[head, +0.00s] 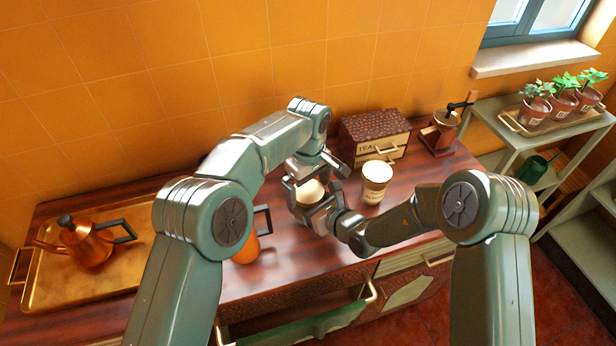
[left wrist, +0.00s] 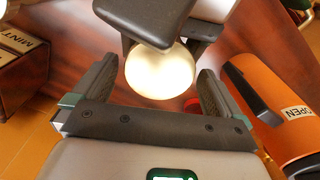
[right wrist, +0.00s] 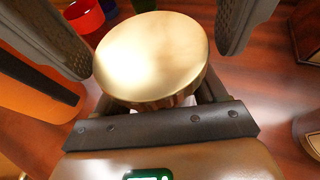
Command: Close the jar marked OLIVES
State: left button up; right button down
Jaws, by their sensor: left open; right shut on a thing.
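A pale jar with a round gold lid (right wrist: 152,52) stands between my two grippers; in the head view its pale top (head: 310,191) shows, and the left wrist view has it as a bright round shape (left wrist: 158,72). No label can be read on it. My right gripper (head: 322,212) is shut on the jar, its fingers passing below the gold lid. My left gripper (left wrist: 158,82) is open, its fingers on either side of the bright shape with gaps.
A drawer box marked TEA (head: 375,137) and a grinder (head: 440,131) stand behind. An orange vessel marked OPEN (left wrist: 285,105) with a dark handle is close by. A copper kettle (head: 86,246) sits on a brass tray (head: 128,272) at left. Plants (head: 562,96) stand far right.

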pick_arm(q)
jog(key=c, duration=1.1)
jog(key=shift+o, duration=0.2)
jog(key=m, duration=0.6)
jog(key=shift+m, duration=0.3)
jog(key=o, duration=1.1)
jog(key=shift+c, duration=0.2)
jog(key=shift+r, duration=2.2)
